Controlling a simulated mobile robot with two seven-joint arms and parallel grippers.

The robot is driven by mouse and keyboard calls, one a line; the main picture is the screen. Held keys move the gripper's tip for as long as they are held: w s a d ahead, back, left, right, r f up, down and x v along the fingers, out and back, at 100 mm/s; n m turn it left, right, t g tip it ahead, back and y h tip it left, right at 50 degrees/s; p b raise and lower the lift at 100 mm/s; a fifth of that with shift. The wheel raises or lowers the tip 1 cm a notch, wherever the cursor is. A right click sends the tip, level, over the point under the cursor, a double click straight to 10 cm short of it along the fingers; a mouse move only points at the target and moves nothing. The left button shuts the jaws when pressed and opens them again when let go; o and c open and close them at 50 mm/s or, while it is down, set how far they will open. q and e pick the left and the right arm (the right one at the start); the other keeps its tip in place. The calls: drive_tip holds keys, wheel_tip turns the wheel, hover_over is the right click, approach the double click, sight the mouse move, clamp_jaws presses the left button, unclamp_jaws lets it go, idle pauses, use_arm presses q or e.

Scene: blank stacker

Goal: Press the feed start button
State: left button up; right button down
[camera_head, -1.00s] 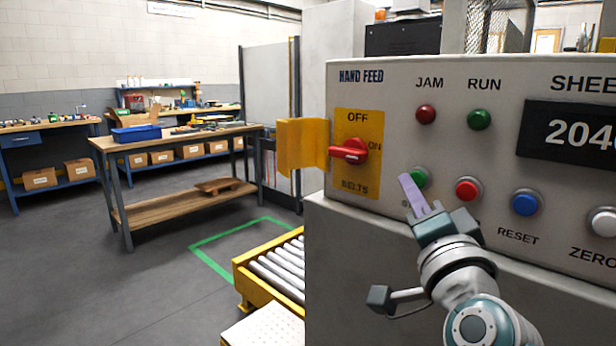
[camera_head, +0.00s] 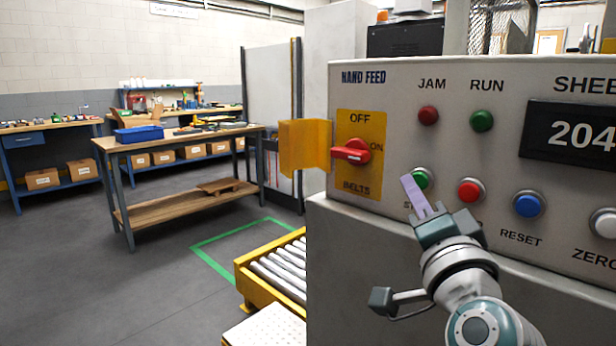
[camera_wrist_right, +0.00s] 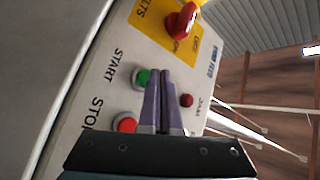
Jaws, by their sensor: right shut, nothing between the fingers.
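The green start button (camera_head: 423,179) sits in a metal ring on the grey control panel (camera_head: 460,150), partly behind my right fingers in the head view. In the right wrist view the green button (camera_wrist_right: 142,77) has the word START beside it. My right gripper (camera_head: 409,184) is shut and empty, its purple fingertips overlapping the button's left side in the head view. In the right wrist view the shut fingertips (camera_wrist_right: 161,76) appear just right of the button. Whether they touch it or the panel I cannot tell. My left gripper is not in view.
A red button (camera_head: 470,191) and a blue RESET button (camera_head: 528,204) are to the right. A red rotary switch (camera_head: 351,152) on a yellow plate is at upper left, beside a protruding yellow bracket (camera_head: 304,147). A roller conveyor (camera_head: 275,270) lies lower left.

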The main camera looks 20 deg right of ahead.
idle(0.5)
drive_tip(key=shift+d, duration=0.1)
drive_tip(key=shift+w+d, duration=0.2)
drive_tip(key=shift+d, duration=0.1)
idle(0.5)
